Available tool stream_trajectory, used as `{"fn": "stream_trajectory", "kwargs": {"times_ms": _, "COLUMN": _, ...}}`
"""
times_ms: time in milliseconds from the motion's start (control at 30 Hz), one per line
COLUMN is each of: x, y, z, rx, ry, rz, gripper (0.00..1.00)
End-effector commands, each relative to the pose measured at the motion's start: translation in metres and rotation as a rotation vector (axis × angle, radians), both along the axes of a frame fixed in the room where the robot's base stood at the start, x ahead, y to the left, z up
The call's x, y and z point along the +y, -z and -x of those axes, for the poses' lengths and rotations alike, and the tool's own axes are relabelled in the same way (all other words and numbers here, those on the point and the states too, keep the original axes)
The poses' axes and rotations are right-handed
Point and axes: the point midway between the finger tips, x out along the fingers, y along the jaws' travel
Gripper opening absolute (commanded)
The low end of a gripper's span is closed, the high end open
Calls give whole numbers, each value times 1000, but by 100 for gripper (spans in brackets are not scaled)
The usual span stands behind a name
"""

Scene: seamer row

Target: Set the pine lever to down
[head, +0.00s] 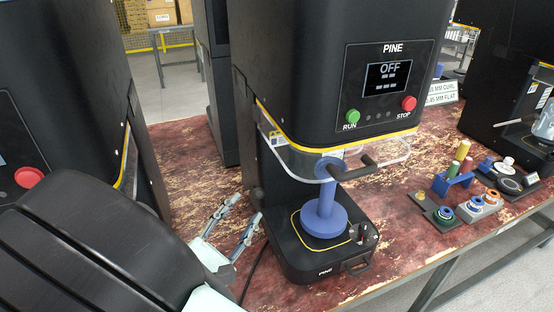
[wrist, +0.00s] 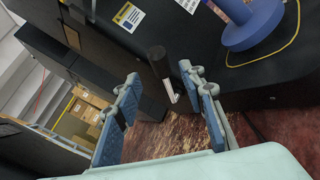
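The PINE machine (head: 335,70) stands in the middle of the head view, with OFF on its screen (head: 388,77). The pine lever (wrist: 158,62) shows in the wrist view as a black grip on a silver shaft at the machine's side. Its dark grip is small in the head view (head: 257,196), low by the machine's left side. My gripper (head: 245,206) is open beside it. In the wrist view the lever is ahead of and between the parted fingertips (wrist: 160,76), with no clear contact. Whether the lever is up or down I cannot tell.
A blue spool (head: 324,217) stands on the PINE base below a clear guard (head: 390,153) with a black handle. Another dark machine (head: 60,90) stands close on the left. Small coloured parts in holders (head: 455,180) lie right. Worn red tabletop (head: 190,160) is free between the machines.

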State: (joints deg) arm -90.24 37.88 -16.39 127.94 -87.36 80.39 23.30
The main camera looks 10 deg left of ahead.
Motion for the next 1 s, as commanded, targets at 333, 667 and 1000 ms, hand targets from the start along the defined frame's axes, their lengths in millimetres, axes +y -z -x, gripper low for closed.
{"fn": "stream_trajectory", "kwargs": {"times_ms": 333, "x": -14, "y": 0, "z": -57, "rx": 0, "ry": 4, "rz": 0, "gripper": 37}}
{"fn": "stream_trajectory", "kwargs": {"times_ms": 667, "x": -16, "y": 0, "z": -67, "rx": 0, "ry": 2, "rz": 0, "gripper": 37}}
{"fn": "stream_trajectory", "kwargs": {"times_ms": 1000, "x": -16, "y": 0, "z": -66, "rx": 0, "ry": 2, "rz": 0, "gripper": 11}}
